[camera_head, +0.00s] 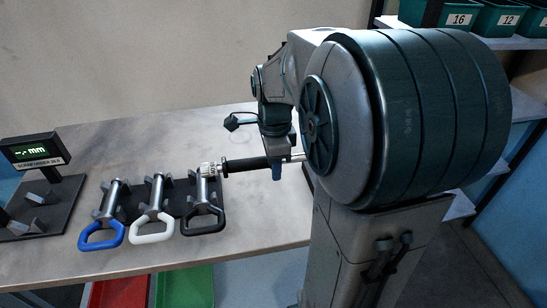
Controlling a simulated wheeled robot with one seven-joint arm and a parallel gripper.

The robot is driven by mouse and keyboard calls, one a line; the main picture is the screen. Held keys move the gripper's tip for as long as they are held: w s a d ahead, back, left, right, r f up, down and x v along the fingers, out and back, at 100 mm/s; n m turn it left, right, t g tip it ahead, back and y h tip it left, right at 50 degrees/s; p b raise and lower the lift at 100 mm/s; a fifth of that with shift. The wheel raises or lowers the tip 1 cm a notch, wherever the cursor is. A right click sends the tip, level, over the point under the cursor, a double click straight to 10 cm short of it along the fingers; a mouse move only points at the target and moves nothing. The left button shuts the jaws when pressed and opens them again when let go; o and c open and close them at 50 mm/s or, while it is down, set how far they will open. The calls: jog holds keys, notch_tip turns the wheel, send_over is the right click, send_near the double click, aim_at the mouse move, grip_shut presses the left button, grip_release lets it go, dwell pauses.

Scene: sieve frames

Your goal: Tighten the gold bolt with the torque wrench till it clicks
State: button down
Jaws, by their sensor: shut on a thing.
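My gripper (276,167) hangs over the table, shut on the torque wrench. The wrench lies level across the picture. Its black grip (246,164) and pale ringed collar point left, and a short silver shaft shows to the right of my gripper. The wrench's far right end is hidden behind my arm. The collar end is over or beside the black-handled tool in the rack; I cannot tell whether they touch. I see no gold bolt in this view.
Three tools with blue (101,235), white (152,226) and black (203,219) loop handles lie in a dark rack. A small display (36,151) stands at the left. The table (265,220) is clear in front. Teal bins (467,19) sit on shelves at right.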

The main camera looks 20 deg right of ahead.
jog(key=s+n, duration=0.1)
jog(key=s, duration=0.1)
jog(key=s+n, duration=0.1)
jog(key=shift+s+a+r+n, duration=0.1)
jog(key=shift+s+a+n, duration=0.15)
jog(key=shift+n, duration=0.05)
jog(key=shift+s+d+n, duration=0.1)
jog(key=shift+s+n, duration=0.9)
jog(key=shift+s, duration=0.25)
jog(key=shift+s, duration=0.1)
jog(key=shift+f+b, duration=0.7)
jog(key=shift+f, duration=0.2)
jog(key=c, duration=1.8)
grip_release()
jog(key=shift+c, duration=0.2)
grip_shut()
